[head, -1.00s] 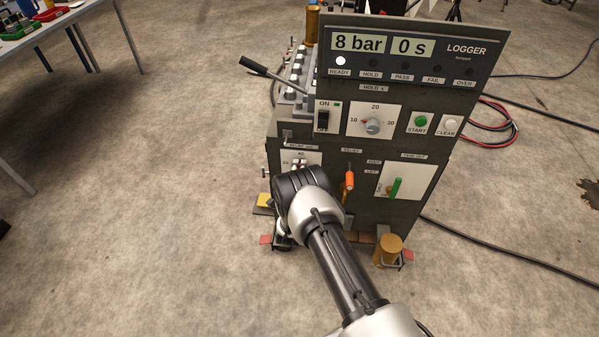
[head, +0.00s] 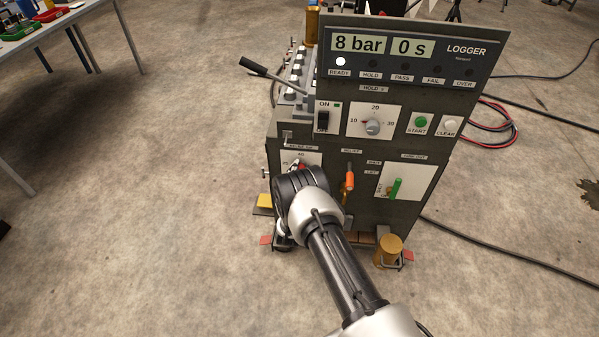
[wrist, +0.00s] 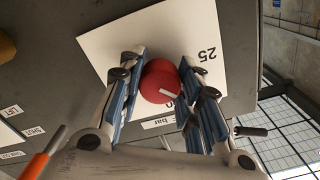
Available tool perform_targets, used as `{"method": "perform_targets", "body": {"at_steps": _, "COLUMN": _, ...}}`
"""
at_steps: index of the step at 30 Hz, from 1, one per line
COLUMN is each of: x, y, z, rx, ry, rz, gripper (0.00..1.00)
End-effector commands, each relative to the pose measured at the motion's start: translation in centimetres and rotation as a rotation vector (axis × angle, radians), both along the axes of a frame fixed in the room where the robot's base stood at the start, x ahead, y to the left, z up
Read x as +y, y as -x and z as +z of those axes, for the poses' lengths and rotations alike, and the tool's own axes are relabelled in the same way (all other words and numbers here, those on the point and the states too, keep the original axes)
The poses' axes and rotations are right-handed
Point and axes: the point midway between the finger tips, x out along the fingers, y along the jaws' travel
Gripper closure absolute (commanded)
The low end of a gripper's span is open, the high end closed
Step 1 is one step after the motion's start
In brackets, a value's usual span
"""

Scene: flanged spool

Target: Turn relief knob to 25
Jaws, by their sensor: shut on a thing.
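The red relief knob (wrist: 158,80) sits on a white dial plate (wrist: 105,40) in the wrist view. My gripper (wrist: 162,84) is shut on the knob, with blue-padded fingers on both sides. The knob's white pointer mark points right and slightly down in that view. The printed 25 (wrist: 207,54) is up and right of the knob. Another number below the knob is partly hidden. In the head view my wrist covers most of the dial plate (head: 314,158); only a bit of the red knob (head: 302,167) shows above it.
An orange-handled lever (head: 350,180) and a green lever (head: 396,188) are right of my wrist. Above are the grey timer knob (head: 373,126), the ON switch (head: 322,120) and the START button (head: 421,121). The display (head: 385,46) reads 8 bar, 0 s. Open floor lies left.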

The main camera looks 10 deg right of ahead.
Motion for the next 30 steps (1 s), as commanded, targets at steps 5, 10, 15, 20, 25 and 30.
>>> {"method": "perform_targets", "body": {"at_steps": 5, "x": -0.08, "y": -0.02, "z": 0.05, "rx": 0.051, "ry": 0.159, "rz": -0.002, "gripper": 0.92}}
{"method": "perform_targets", "body": {"at_steps": 10, "x": -0.08, "y": -0.02, "z": 0.05, "rx": 0.1, "ry": 0.312, "rz": -0.002, "gripper": 0.92}}
{"method": "perform_targets", "body": {"at_steps": 15, "x": -0.09, "y": -0.02, "z": 0.07, "rx": 0.148, "ry": 0.46, "rz": -0.002, "gripper": 0.92}}
{"method": "perform_targets", "body": {"at_steps": 20, "x": -0.09, "y": -0.02, "z": 0.07, "rx": 0.188, "ry": 0.582, "rz": -0.002, "gripper": 0.92}}
{"method": "perform_targets", "body": {"at_steps": 25, "x": -0.09, "y": -0.02, "z": 0.08, "rx": 0.221, "ry": 0.683, "rz": -0.002, "gripper": 0.92}}
{"method": "perform_targets", "body": {"at_steps": 30, "x": -0.09, "y": -0.03, "z": 0.1, "rx": 0.243, "ry": 0.752, "rz": -0.002, "gripper": 0.92}}
